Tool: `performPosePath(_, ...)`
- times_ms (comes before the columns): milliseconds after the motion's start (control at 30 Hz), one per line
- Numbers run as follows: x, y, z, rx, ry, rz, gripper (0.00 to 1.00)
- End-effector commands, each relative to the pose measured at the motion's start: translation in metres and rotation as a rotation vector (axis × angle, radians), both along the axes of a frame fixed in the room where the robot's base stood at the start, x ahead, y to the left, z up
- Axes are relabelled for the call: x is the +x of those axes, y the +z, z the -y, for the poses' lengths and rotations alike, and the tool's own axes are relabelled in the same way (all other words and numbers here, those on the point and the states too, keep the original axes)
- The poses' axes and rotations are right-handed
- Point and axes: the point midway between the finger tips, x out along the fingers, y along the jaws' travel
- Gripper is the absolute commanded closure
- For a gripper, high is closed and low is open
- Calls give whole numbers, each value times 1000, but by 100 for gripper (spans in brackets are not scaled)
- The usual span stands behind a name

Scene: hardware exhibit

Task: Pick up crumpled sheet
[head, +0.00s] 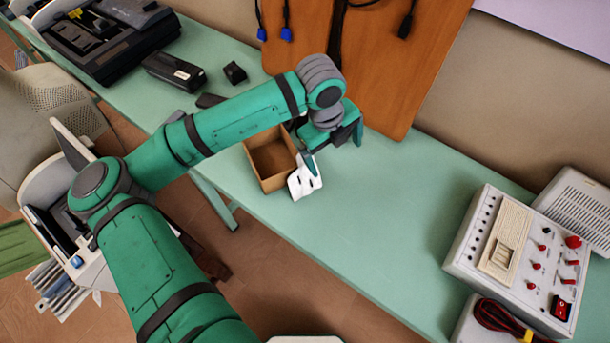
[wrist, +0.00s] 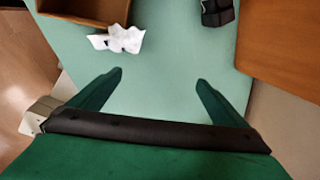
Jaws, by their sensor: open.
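The crumpled sheet (head: 304,180) is white and lies on the green table beside the open cardboard box, at the box's near right side. In the wrist view the crumpled sheet (wrist: 119,38) is at the upper left, below the box's edge and beyond the fingertips. My gripper (head: 335,150) is above the table, close to the sheet in the head view, and partly overlaps it. In the wrist view my gripper (wrist: 158,76) has its two green fingers spread wide, with only bare table between them.
The cardboard box (head: 266,185) stands at the table's edge; it also shows in the wrist view (wrist: 85,15). An orange-brown board (head: 400,60) leans behind. A white control box (head: 490,265) stands at the right. Dark devices (head: 110,45) sit upper left. The table's middle (head: 400,190) is clear.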

Motion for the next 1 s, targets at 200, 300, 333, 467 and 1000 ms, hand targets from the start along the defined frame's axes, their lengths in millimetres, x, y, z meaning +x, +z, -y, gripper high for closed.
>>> performPosePath(200, -8, 0, -63, 172, -18, -59, 3)
performPosePath(300, -11, -3, -72, 196, -22, -72, 3)
performPosePath(333, -11, -5, -73, 199, -23, -74, 3)
performPosePath(467, -11, -24, -74, 200, -24, -75, 3)
performPosePath(1000, -15, -79, -76, 200, -22, -73, 3)
